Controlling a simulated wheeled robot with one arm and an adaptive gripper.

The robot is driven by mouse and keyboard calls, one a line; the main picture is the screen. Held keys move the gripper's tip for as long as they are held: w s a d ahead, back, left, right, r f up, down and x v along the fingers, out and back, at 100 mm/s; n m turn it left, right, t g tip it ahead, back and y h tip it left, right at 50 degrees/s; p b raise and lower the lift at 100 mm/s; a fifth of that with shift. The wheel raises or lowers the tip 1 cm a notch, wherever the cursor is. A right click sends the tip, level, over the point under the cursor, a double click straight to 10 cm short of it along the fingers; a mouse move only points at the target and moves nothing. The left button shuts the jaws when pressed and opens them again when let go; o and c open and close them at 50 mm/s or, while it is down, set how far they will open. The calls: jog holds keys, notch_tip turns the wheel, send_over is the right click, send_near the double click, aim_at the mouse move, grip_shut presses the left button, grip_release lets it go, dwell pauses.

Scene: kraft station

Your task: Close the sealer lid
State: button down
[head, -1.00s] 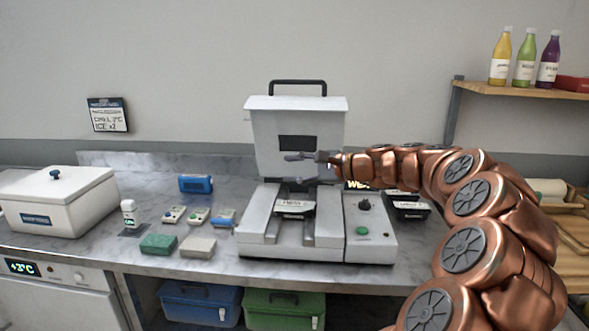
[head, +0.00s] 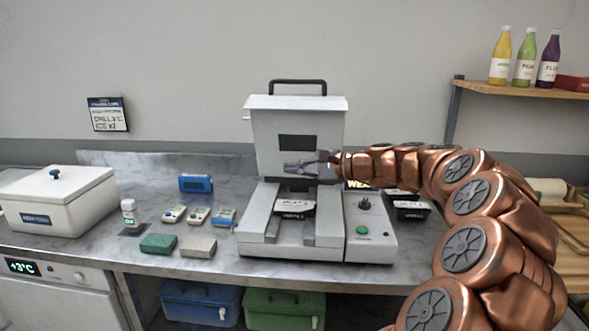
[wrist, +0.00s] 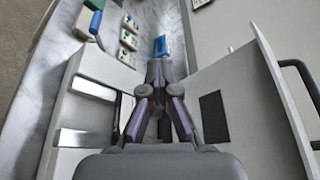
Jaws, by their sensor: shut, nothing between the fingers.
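The sealer (head: 258,232) stands on the counter, a light grey machine with a black tray (head: 295,207) on its bed. Its lid (head: 298,120) stands raised and upright at the back, with a dark window and a black handle (head: 297,83) on top. My gripper (head: 287,169) is shut and empty, in front of the lid's lower part and above the bed. In the wrist view, the closed fingers (wrist: 158,65) lie between the bed on the left and the lid (wrist: 243,105) on the right. The lid's handle (wrist: 300,95) shows at the right edge.
A white lidded box (head: 62,205) stands at the left. Several small packs and blocks, including a green block (head: 158,244), lie left of the sealer. A black tray (head: 411,210) sits right of it. Bottles stand on a wooden shelf (head: 535,92). Blue and green bins are below the counter.

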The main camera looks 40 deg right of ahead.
jog(key=c, duration=1.1)
grip_release()
jog(key=shift+c, duration=0.2)
jog(key=shift+s+d, duration=0.1)
jog(key=v, duration=1.1)
jog(key=shift+s, duration=0.35)
jog(key=shift+d+r, duration=0.1)
jog(key=shift+r, duration=0.05)
jog(key=shift+c, duration=0.2)
